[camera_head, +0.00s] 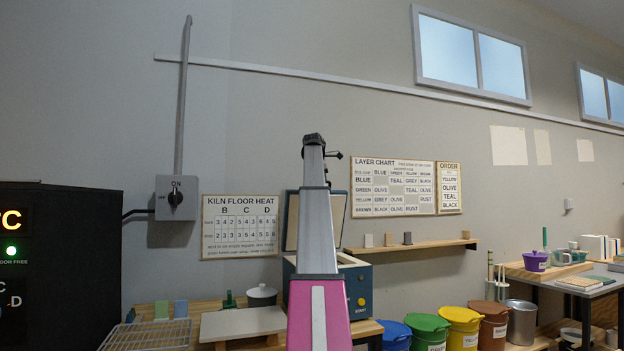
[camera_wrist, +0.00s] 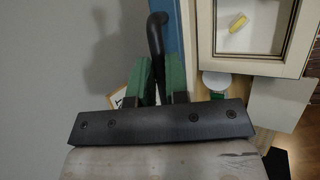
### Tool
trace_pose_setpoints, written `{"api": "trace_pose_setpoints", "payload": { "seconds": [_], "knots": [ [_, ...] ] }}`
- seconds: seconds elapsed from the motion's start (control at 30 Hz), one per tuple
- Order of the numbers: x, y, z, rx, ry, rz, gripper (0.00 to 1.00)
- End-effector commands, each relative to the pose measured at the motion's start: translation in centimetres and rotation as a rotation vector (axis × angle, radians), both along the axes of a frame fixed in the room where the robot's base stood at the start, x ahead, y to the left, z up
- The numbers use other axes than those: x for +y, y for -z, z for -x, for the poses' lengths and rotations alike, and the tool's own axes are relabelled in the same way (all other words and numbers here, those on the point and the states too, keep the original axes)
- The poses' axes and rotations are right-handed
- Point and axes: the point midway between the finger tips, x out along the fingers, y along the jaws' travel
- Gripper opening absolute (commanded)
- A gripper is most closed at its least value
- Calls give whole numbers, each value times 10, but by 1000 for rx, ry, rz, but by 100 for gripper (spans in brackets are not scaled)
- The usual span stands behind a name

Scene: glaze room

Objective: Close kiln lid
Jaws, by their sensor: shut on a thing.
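The kiln (camera_head: 358,290) is a blue box with a cream rim on the bench, partly hidden behind my arm. Its lid (camera_head: 338,218) stands raised, roughly upright, with its cream inner side towards the head camera. In the wrist view the lid shows nearly edge-on as a blue strip (camera_wrist: 187,40). The black lid handle (camera_wrist: 156,35) runs down between the green fingers of my gripper (camera_wrist: 160,80), which is shut on it. The open kiln's cream rim (camera_wrist: 290,62) also shows there, with a small yellow piece (camera_wrist: 238,23) inside. In the head view my gripper (camera_head: 314,142) is high, above the lid.
A pale board (camera_head: 243,323), a wire rack (camera_head: 150,335) and a lidded white pot (camera_head: 262,295) are on the bench left of the kiln. Coloured buckets (camera_head: 430,327) stand at right. A wall shelf (camera_head: 425,246) is right of the lid. A black cabinet (camera_head: 70,240) stands far left.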

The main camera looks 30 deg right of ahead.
Motion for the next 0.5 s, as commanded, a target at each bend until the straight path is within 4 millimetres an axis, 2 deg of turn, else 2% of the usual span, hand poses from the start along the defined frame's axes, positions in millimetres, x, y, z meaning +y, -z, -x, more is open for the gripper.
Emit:
{"api": "trace_pose_setpoints", "payload": {
  "seconds": [0.03,0.1,0.27,0.5],
  "knots": [
    [7,11,24,-44,1,11,0],
    [12,19,45,-109,1,26,0],
    [23,43,92,-257,1,63,0],
    [39,92,153,-478,1,113,0]
  ]
}}
